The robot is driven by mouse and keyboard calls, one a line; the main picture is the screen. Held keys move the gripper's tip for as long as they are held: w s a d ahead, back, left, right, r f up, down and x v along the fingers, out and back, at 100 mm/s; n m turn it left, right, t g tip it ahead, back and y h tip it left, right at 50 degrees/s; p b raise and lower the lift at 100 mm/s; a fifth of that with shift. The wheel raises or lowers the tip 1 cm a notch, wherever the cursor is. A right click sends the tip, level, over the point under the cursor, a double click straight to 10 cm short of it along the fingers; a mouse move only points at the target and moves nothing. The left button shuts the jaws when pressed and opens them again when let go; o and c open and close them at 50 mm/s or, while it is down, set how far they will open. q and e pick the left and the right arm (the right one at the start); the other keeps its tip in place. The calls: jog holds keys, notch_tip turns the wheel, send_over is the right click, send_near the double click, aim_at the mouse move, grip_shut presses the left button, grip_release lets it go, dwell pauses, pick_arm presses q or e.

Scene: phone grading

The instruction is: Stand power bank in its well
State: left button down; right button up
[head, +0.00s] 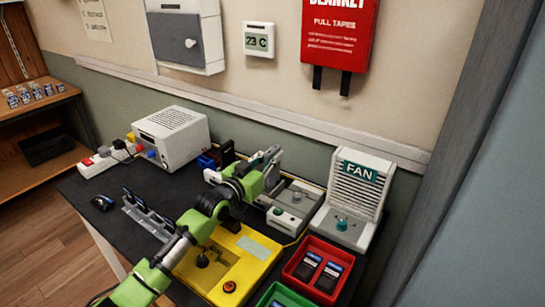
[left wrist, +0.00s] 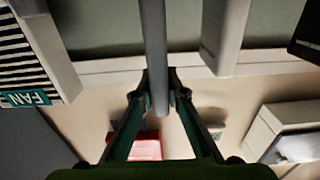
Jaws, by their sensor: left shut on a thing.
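My left gripper (head: 258,166) is over the back of the dark bench, between the white box and the fan unit. In the left wrist view its fingers (left wrist: 160,98) close on a narrow grey bar-like thing (left wrist: 154,45), seen nearly end-on. I cannot tell whether this is the power bank. The gripper and forearm hide much of it in the head view. I cannot make out a power bank or its well for certain elsewhere. My right gripper is in neither view.
A yellow fixture (head: 207,276) lies below my left arm. Beside the gripper are a grey device (head: 288,219) and the fan unit (head: 340,228). A red tray (head: 289,267) holds dark phones. A grey slotted rack (head: 152,222) and white box (head: 184,147) stand left.

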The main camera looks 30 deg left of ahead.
pick_arm(q)
jog(key=shift+f, duration=0.1)
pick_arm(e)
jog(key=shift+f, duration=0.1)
pick_arm(q)
jog(key=shift+f+b, duration=0.85)
jog(key=shift+f, duration=0.25)
jog(key=shift+f+b, duration=0.5)
jog(key=shift+f, duration=0.35)
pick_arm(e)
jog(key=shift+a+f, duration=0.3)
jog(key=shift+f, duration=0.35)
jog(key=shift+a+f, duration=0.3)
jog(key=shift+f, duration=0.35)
pick_arm(q)
jog(key=shift+f, duration=0.2)
